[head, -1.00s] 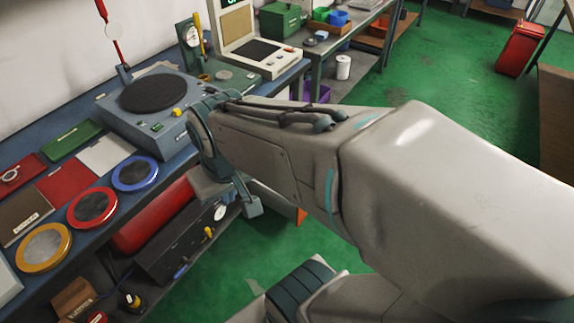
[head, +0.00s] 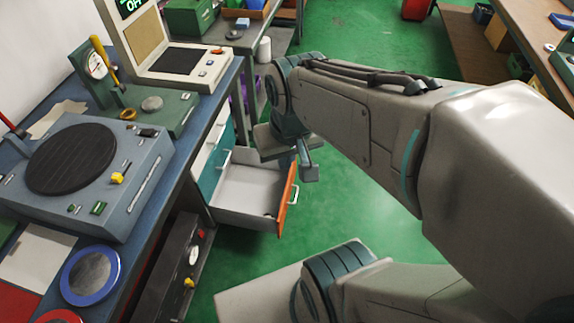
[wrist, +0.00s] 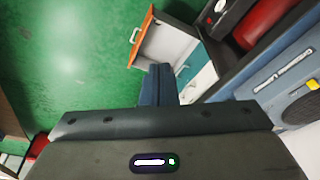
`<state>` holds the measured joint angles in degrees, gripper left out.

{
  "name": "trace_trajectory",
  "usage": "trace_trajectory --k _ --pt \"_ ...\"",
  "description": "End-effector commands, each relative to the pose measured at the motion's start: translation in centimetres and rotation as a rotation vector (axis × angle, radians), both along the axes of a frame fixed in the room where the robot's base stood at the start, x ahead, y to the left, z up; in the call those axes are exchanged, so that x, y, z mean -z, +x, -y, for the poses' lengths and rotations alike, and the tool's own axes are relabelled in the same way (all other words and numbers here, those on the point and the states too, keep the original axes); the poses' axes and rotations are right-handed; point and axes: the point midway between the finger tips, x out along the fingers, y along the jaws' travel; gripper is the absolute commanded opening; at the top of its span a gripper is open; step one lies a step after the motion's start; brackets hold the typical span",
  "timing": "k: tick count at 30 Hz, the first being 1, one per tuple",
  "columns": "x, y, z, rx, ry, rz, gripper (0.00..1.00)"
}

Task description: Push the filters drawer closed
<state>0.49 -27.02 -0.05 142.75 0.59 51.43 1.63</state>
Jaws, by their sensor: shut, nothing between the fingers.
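An open drawer with an orange front (head: 287,198) and a white handle sticks out from the cabinet under the workbench. Its pale tray (head: 245,190) looks nearly empty, and no label on it is readable. The wrist view shows the drawer front (wrist: 141,37) at the upper middle, beyond the fingers. My gripper (head: 309,174) is shut and empty. In the head view it appears above and just right of the drawer's far front corner; I see no contact. The closed fingers also show in the wrist view (wrist: 157,72).
A teal drawer front (head: 212,165) is in the same cabinet, behind the open one. The blue workbench (head: 165,205) carries a grey turntable device (head: 85,165) and a blue-rimmed disc (head: 91,275). A dark box (head: 178,262) is under the bench. Green floor (head: 345,210) is clear right of the drawer.

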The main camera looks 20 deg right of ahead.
Motion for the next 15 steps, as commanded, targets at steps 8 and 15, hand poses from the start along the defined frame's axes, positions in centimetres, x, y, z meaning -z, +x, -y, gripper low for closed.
trace_trajectory --k 8,15 --pt "7.8 3.0 1.3 0.212 0.149 -0.229 0.00" --pt "15.7 6.2 3.5 0.447 0.348 -0.445 0.00"
